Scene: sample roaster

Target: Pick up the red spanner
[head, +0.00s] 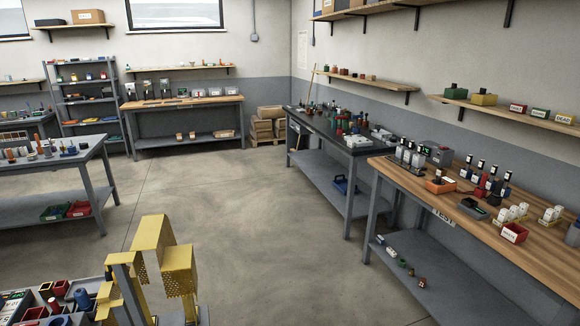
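I cannot make out a red spanner anywhere in the head view. Small red items show in several places, but none has a clear spanner shape at this size. Yellow and grey parts that look like my arm's end, my gripper (160,275), stand at the lower left, beside a sorting tray (22,318) of small parts. I cannot tell its fingers apart clearly, or whether they are open or shut. I see nothing held in it.
A wooden-topped bench (462,208) with bottles and a red bin (514,233) stands at right. A dark-topped bench (352,150) is behind it. A grey table (85,157) stands at left, another bench (185,103) at the back. The middle floor (240,215) is clear.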

